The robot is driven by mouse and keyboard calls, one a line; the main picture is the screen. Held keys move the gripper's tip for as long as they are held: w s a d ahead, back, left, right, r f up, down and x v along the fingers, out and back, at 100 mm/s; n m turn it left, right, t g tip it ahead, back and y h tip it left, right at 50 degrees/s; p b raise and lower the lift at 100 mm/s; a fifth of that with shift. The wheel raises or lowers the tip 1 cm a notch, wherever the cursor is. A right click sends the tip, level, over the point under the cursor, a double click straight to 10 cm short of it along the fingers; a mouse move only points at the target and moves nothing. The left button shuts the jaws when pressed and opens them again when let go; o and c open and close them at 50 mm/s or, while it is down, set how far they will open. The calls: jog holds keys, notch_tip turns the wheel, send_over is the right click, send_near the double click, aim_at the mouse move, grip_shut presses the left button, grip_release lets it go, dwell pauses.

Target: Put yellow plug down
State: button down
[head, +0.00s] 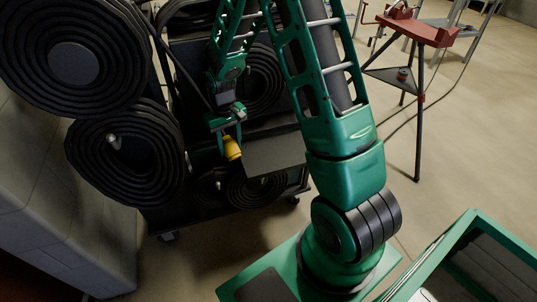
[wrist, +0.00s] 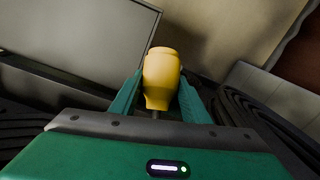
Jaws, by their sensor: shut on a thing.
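The yellow plug (head: 232,148) is a short, rounded yellow cylinder. In the wrist view the plug (wrist: 162,77) stands between the two green fingers of my gripper (wrist: 160,95), with a finger against each side. In the head view my gripper (head: 228,141) is left of centre, shut on the plug, beside a dark flat panel on the hose cart. The plug hangs below the gripper, slightly tilted. Whether its lower end touches anything cannot be told.
The black cart carries coiled black hoses (head: 125,155) around the gripper. A dark flat panel (head: 274,152) is close to the plug's right. A red-topped tripod stand (head: 420,30) is at the upper right. The floor (head: 440,150) between is mostly clear. A pale block wall (head: 60,220) is at left.

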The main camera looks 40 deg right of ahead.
jog(key=s+d+r+m, duration=0.3)
jog(key=s+r+m, duration=0.1)
jog(key=s+r, duration=0.35)
jog(key=shift+t, duration=0.3)
jog(key=shift+w+d+f, duration=0.4)
jog(key=shift+d+f, duration=1.35)
jog(key=shift+d, duration=0.1)
jog(key=shift+w+d+f, duration=0.45)
jog(key=shift+d+f, duration=1.35)
jog(key=shift+d, duration=0.05)
jog(key=shift+w+d+f, duration=0.4)
jog(key=shift+d+f, duration=1.35)
jog(key=shift+d, duration=0.1)
jog(key=shift+f, duration=0.35)
jog(key=c, duration=1)
grip_release()
jog(key=shift+f, duration=0.1)
notch_tip(320, 180, up, 13)
jog(key=s+a+r, duration=0.1)
jog(key=s+r, duration=0.3)
jog(key=s, duration=0.5)
jog(key=s+a+r+m, duration=0.1)
jog(key=s+r, duration=0.4)
jog(key=s, duration=0.5)
jog(key=s+r+m, duration=0.1)
jog(key=s+r, duration=0.3)
jog(key=s, duration=0.5)
jog(key=shift+s+a+r, duration=0.25)
jog(key=shift+a+r, duration=0.05)
jog(key=shift+a, duration=0.1)
